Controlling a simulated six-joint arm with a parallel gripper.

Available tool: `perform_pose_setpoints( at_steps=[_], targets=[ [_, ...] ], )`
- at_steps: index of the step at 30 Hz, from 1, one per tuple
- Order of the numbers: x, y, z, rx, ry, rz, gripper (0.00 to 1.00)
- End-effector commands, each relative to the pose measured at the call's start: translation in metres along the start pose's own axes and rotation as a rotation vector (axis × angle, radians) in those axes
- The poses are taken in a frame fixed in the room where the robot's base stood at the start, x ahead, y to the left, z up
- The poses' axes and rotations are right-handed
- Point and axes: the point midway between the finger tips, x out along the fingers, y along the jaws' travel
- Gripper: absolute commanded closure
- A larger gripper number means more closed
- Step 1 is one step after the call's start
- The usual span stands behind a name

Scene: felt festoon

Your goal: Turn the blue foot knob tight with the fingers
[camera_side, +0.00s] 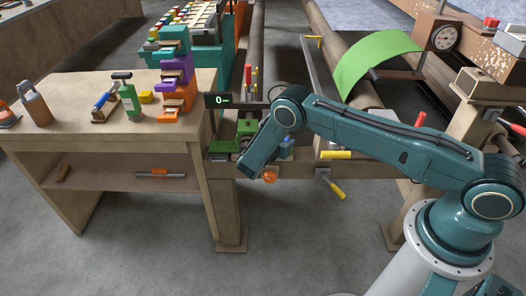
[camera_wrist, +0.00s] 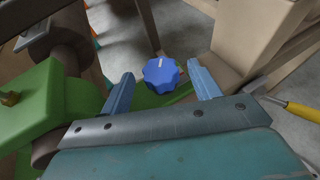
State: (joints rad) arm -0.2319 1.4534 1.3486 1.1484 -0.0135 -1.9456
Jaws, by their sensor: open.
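The blue foot knob (camera_wrist: 161,74) shows in the wrist view, scalloped at its edge, with a white mark near the top of its face. My gripper (camera_wrist: 160,69) is open, with one blue finger to the left of the knob and one to the right. Gaps show between the knob and both fingers, and nothing is held. I cannot tell how far the fingertips are from the knob in depth. In the side view my arm hides the fingertips, and I cannot make out the knob there for sure.
A green machine part (camera_wrist: 40,115) lies close on the left in the wrist view. A wooden post (camera_wrist: 250,35) stands at the right, near a yellow-handled tool (camera_wrist: 298,109). In the side view, a bench (camera_side: 100,100) with tools stands left, and a green felt sheet (camera_side: 375,62) hangs behind my arm.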

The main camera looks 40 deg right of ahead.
Motion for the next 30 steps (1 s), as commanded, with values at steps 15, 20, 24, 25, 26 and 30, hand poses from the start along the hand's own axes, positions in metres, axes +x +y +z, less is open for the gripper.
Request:
perform_pose_setpoints(
  at_steps=[15, 20, 24, 25, 26, 30],
  targets=[
    [-0.086, 0.001, 0.000, 0.000, 0.001, 0.003, 0.38],
    [-0.101, 0.001, 0.000, 0.000, 0.000, 0.001, 0.38],
    [-0.106, 0.000, 0.000, 0.001, 0.000, 0.001, 0.38],
    [-0.107, 0.000, 0.000, 0.001, 0.000, 0.001, 0.38],
    [-0.107, 0.000, 0.000, 0.001, 0.000, 0.001, 0.38],
    [-0.107, 0.000, 0.000, 0.001, 0.000, 0.000, 0.38]
  ],
)
